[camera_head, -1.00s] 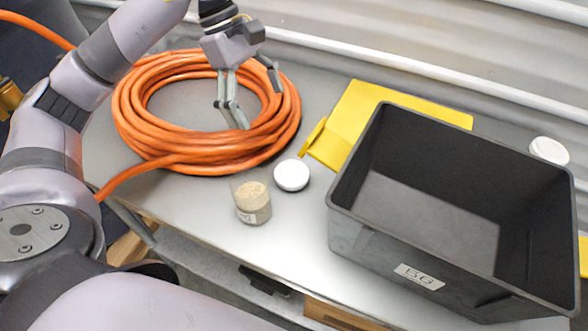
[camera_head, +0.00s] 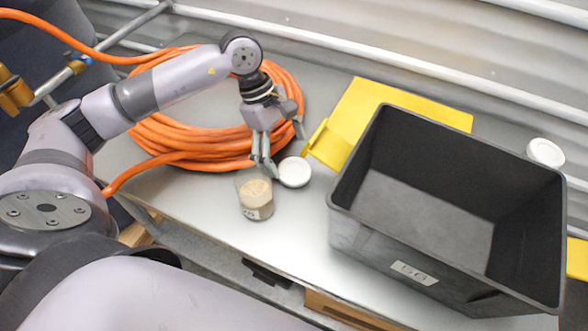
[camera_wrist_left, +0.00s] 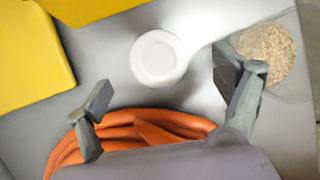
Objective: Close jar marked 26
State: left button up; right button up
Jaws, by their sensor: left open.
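An open clear jar (camera_head: 256,205) with tan granules stands upright near the table's front edge; its label is too small to read. It shows at the upper right in the left wrist view (camera_wrist_left: 272,52). A round white lid (camera_head: 295,172) lies on the table just right of and behind the jar; it shows at upper middle in the left wrist view (camera_wrist_left: 158,58). My left gripper (camera_head: 282,152) is open and empty above the table, just behind the lid and jar. In the left wrist view its fingers (camera_wrist_left: 172,92) are spread apart. My right gripper is not in view.
An orange cable coil (camera_head: 160,145) lies behind and left of the gripper. A large dark bin (camera_head: 350,235) stands to the right, with a yellow object (camera_head: 360,105) behind it. Another white lid (camera_head: 546,152) shows beyond the bin. Table between jar and bin is clear.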

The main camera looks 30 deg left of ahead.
aim_at(295, 171)
pick_arm(q)
jog(key=shift+d+f+p, duration=0.15)
jog(key=shift+f+p, duration=0.1)
jog(key=shift+p, duration=0.1)
jog(key=p+x, duration=0.1)
jog(key=x, duration=0.2)
jog(key=shift+w+d+f+p, duration=0.1)
jog(key=shift+w+f+p, duration=0.05)
jog(key=shift+f+p, duration=0.2)
jog(key=shift+d+f, duration=0.1)
jog(key=shift+f, duration=0.3)
jog(key=shift+c, duration=0.3)
jog(key=c, duration=0.8)
jog(key=shift+r, duration=0.1)
jog(key=shift+c, duration=0.2)
